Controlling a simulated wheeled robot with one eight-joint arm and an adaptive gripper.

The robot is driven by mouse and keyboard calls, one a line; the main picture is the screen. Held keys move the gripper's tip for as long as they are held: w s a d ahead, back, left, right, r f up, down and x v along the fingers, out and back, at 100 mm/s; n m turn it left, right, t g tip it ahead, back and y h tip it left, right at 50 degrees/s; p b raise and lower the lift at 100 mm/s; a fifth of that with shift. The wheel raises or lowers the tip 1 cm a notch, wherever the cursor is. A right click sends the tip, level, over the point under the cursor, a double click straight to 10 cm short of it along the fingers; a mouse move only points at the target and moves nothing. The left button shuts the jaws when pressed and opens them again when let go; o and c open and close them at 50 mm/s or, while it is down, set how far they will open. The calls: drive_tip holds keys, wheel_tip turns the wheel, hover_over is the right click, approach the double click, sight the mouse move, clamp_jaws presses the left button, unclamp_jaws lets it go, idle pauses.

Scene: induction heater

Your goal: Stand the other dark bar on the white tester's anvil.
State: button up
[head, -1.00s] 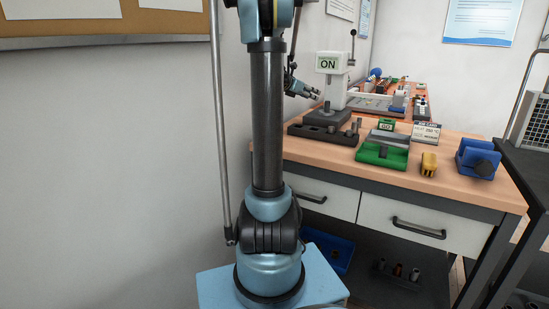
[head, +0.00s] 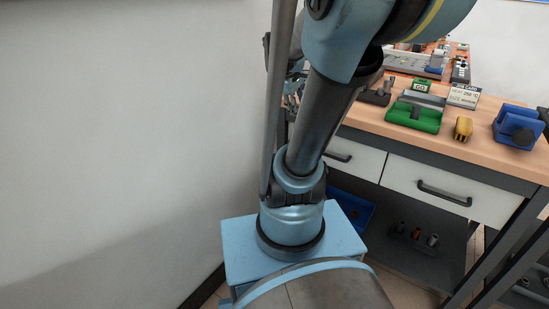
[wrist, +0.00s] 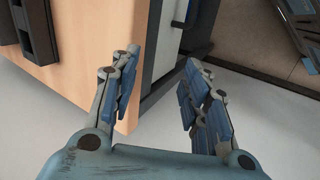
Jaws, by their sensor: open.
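My gripper (wrist: 162,58) is open and empty in the wrist view, its blue-padded fingers spread over the floor beside the wooden bench corner. In the head view the white tester and its anvil are hidden behind my arm. A dark rack (head: 376,97) with short upright pieces stands on the bench, partly covered by my arm. A small dark piece (head: 414,112) sits at the green fixture (head: 428,125); I cannot tell if it is a bar. A dark slotted block (wrist: 38,30) lies on the bench at the wrist view's upper left.
The drawers (head: 425,186) are shut. A blue bin (head: 352,210) sits below. Bare wall lies left.

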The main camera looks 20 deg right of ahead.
drive_tip(key=s+a+f+m+g+y, duration=0.1)
drive_tip(key=s+a+f+m+y, duration=0.3)
drive_tip(key=s+a+f, duration=0.7)
drive_tip(key=s+a+m, duration=0.1)
drive_tip(key=s+m, duration=0.1)
drive_tip(key=s, duration=0.1)
drive_tip(key=shift+s+a+m+y, duration=0.2)
drive_tip(key=shift+m+y, duration=0.1)
drive_tip(key=shift+m, duration=0.1)
drive_tip(key=shift+w, duration=0.1)
drive_tip(key=shift+w+f, duration=0.25)
drive_tip(key=shift+w, duration=0.15)
